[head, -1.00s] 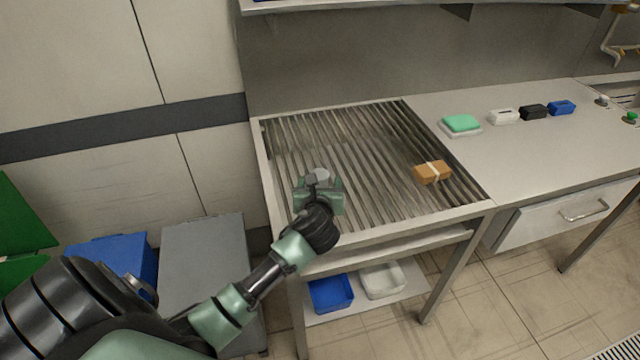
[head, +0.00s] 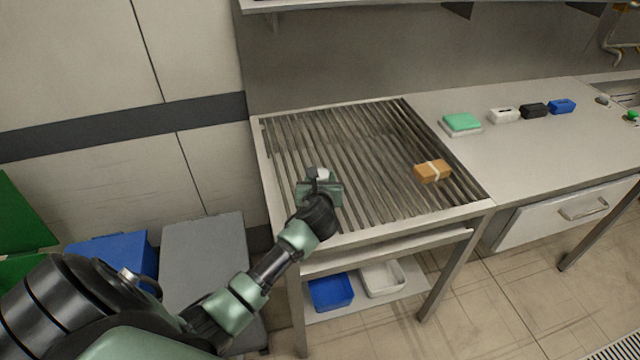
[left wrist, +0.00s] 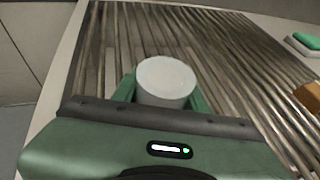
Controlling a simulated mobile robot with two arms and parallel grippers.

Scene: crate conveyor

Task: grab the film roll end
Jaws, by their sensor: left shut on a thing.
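The film roll shows as a white cylinder end (left wrist: 166,78) in the left wrist view, its round face toward the camera. In the head view a small pale part of it (head: 322,174) shows just beyond my left gripper (head: 320,182). The gripper's green fingers (left wrist: 166,92) are shut on the roll, one at each side of it. The roll is over the left part of the slatted conveyor (head: 385,205); its lower part is hidden by the gripper, so I cannot tell whether it touches the slats. My right gripper is not in view.
A brown block with a pale band (head: 432,171) lies on the right of the slats. On the counter (head: 520,150) are a green sponge on a pale tray (head: 461,123) and white, black and blue small boxes (head: 562,106). Grey and blue bins (head: 203,262) stand at left. The slats' middle is clear.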

